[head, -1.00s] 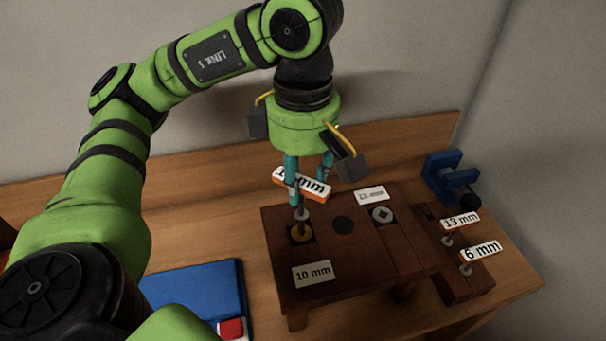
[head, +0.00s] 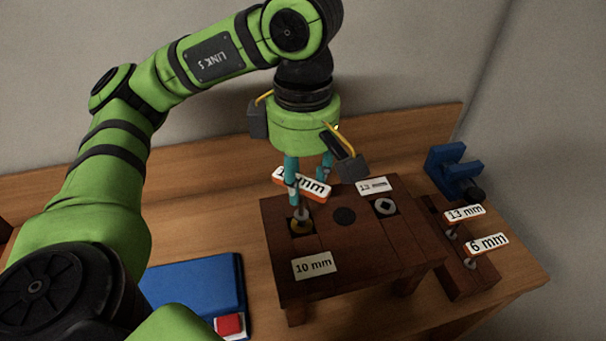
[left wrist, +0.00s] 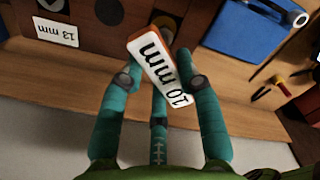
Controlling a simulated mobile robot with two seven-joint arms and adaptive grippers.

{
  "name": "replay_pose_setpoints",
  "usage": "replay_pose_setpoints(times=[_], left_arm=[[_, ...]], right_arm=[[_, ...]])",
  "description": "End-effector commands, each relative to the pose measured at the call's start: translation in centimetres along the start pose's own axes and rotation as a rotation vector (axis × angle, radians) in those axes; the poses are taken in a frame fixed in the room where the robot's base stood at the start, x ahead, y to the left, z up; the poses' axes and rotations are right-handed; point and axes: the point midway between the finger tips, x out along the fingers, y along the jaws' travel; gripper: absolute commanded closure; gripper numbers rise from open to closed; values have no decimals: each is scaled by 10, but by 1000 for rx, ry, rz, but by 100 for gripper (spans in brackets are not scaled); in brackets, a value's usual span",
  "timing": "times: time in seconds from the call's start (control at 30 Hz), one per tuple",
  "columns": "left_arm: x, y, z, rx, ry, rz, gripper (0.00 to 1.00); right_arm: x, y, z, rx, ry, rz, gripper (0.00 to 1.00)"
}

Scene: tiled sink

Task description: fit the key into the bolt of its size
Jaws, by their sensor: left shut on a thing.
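My left gripper (head: 308,180) has teal fingers shut on the 10 mm key (head: 316,187). The key's orange-edged white tag reads 10 mm in the left wrist view (left wrist: 160,70). Its metal shank points down at the gold bolt (head: 300,227), at the left of the brown wooden block (head: 350,250). The tip looks at or just over the bolt; I cannot tell whether it is inside. A 10 mm label (head: 314,265) lies in front of that bolt. A silver bolt (head: 386,207) sits at the block's right, by a 13 mm label (head: 372,185). My right gripper is out of view.
A 13 mm key (head: 464,215) and a 6 mm key (head: 487,243) stand in a brown rack (head: 462,280) at the right. A blue vice-like thing (head: 455,172) is behind it. A blue case (head: 195,285) lies at the left. A wall closes off the back.

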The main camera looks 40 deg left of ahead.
Motion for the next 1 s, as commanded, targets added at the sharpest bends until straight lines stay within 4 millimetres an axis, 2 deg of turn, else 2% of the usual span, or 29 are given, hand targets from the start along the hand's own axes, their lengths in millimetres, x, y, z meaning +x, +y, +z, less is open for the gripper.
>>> replay_pose_setpoints(times=[0.2,0.23,0.3,0.7,0.87,1.0], left_arm=[[7,0,0,0,0,0,100],[6,0,0,0,0,1,62],[5,0,0,0,0,1,39],[3,0,0,0,0,1,39],[-12,1,0,-1,0,4,39],[-32,1,0,-2,0,7,39]], right_arm=[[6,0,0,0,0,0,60],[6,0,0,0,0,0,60],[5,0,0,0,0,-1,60],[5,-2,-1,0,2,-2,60],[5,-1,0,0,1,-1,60],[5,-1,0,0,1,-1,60]])
